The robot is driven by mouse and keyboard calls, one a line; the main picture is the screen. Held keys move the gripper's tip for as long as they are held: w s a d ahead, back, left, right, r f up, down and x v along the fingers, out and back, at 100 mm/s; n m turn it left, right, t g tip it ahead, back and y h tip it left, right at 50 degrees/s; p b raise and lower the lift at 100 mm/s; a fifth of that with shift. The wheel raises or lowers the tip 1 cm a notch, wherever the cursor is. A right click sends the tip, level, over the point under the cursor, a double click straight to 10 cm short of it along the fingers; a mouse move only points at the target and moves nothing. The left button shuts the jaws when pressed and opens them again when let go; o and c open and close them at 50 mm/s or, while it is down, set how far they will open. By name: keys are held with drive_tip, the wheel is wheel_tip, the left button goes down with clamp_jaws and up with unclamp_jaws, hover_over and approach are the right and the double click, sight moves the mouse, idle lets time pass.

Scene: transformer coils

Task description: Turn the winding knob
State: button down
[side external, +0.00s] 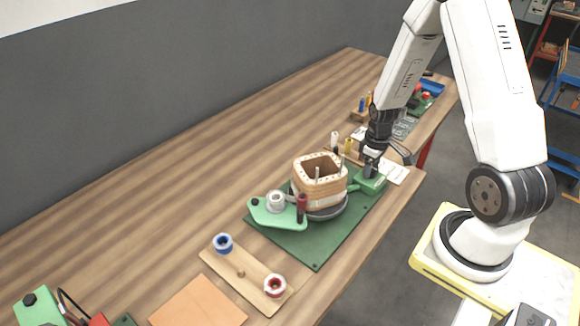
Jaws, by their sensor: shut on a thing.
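The winding machine sits on a dark green base plate (317,253) on the wooden bench. It carries a square wooden coil former (320,180) on a round grey turntable. A green bracket with a white spool (275,201) and a red-topped post (301,205) stands at its left. A light green housing (372,184) stands at its right. My gripper (372,166) points down over this housing, its jaws shut on a small dark part on top that looks like the winding knob. The knob is mostly hidden by the jaws.
A wooden board holds a blue spool (223,243) and a red spool (275,285). A tan pad (199,302) lies at the front. Bottles, papers and a blue bin (432,88) stand behind my gripper. The bench's left middle is clear.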

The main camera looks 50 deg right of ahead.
drive_tip(key=m, duration=0.6)
drive_tip(key=shift+m, duration=0.3)
drive_tip(key=m, duration=0.6)
idle(0.3)
drive_tip(key=shift+c, duration=0.4)
unclamp_jaws()
drive_tip(key=shift+r, duration=3.95)
